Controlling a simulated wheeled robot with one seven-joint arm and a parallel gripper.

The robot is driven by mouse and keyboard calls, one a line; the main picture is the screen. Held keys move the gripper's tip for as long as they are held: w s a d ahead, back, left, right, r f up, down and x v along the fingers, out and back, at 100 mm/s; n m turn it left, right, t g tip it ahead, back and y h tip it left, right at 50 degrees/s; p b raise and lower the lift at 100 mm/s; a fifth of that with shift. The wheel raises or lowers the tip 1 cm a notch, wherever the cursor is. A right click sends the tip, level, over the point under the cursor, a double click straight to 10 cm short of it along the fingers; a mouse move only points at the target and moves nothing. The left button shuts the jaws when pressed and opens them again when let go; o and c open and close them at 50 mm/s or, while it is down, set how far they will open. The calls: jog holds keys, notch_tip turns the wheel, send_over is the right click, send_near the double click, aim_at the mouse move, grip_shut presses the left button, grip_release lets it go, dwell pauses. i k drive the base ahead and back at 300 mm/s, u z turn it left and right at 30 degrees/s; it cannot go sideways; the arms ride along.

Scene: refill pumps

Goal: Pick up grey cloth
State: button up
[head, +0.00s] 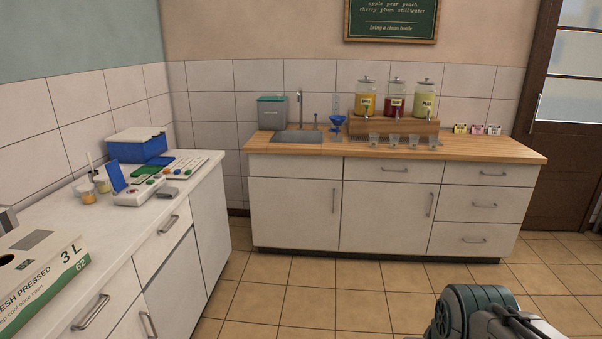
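I cannot clearly make out a grey cloth. A small grey item (167,191) lies near the front edge of the left counter, beside a white device (139,196). It is too small to tell whether it is cloth. Part of my arm shows at the lower right, over the floor. My gripper's fingers are not in view.
The left counter (190,205) also holds a blue-and-white box (138,147), small cups and a juice carton (45,275). The back wooden counter (470,149) has a sink (297,136), a grey bin (271,112), drink dispensers (396,100) and several cups. The tiled floor (330,290) between is clear.

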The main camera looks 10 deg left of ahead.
aim_at(164, 192)
jog(key=u, duration=0.3)
jog(key=i, duration=1.6)
jog(key=u, duration=1)
jog(key=i, duration=2.15)
jog(key=u, duration=0.6)
